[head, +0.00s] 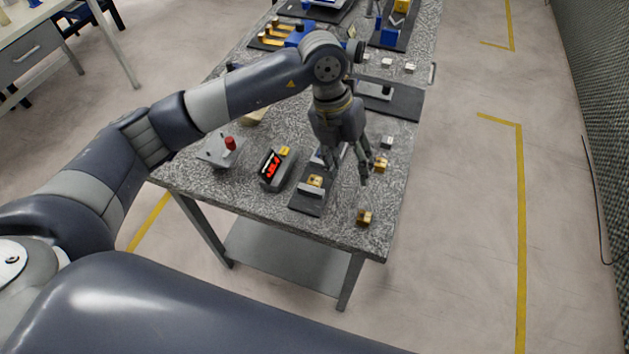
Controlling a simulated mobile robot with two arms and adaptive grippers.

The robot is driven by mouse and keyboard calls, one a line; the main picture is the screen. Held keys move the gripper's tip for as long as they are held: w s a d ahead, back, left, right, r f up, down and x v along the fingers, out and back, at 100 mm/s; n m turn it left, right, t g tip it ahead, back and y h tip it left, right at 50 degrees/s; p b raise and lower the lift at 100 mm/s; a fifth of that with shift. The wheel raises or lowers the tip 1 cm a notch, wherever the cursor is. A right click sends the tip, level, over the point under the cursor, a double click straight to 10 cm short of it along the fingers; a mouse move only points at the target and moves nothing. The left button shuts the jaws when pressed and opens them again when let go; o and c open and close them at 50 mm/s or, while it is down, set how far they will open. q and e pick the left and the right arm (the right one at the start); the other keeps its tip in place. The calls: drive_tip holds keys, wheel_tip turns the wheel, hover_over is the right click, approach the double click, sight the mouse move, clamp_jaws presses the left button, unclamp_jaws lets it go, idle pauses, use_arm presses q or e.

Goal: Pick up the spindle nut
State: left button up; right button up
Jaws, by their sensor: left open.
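Several small brass-coloured pieces are on the speckled table (230,190), and I cannot tell for certain which is the spindle nut. One brass piece (380,164) lies just right of my left gripper's fingers. Another brass piece (364,217) lies alone near the front right corner. A third brass piece (315,181) sits on a dark fixture plate (306,203). My left gripper (347,172) is open and points down over the table, between the fixture and the first brass piece. It partly hides the fixture. My right gripper is not in view.
A small grey block (387,142) and a dark plate (400,103) lie behind. The front right corner is mostly clear.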

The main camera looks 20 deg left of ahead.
use_arm(q)
drive_tip(key=w+a+n+y, duration=0.1)
drive_tip(key=w+a+y, duration=0.15)
drive_tip(key=a, duration=0.45)
drive_tip(key=p, duration=0.2)
approach(316, 174)
drive_tip(key=s+d, duration=0.1)
drive_tip(key=s+f, duration=0.1)
drive_tip(key=shift+s+d+y, duration=0.35)
drive_tip(key=shift+s, duration=0.05)
wheel_tip(316, 174, down, 5)
drive_tip(key=shift+w+a+f+p, duration=0.1)
drive_tip(key=shift+a+p, duration=0.05)
drive_tip(key=shift+p, duration=0.9)
drive_tip(key=shift+f, duration=0.3)
clamp_jaws()
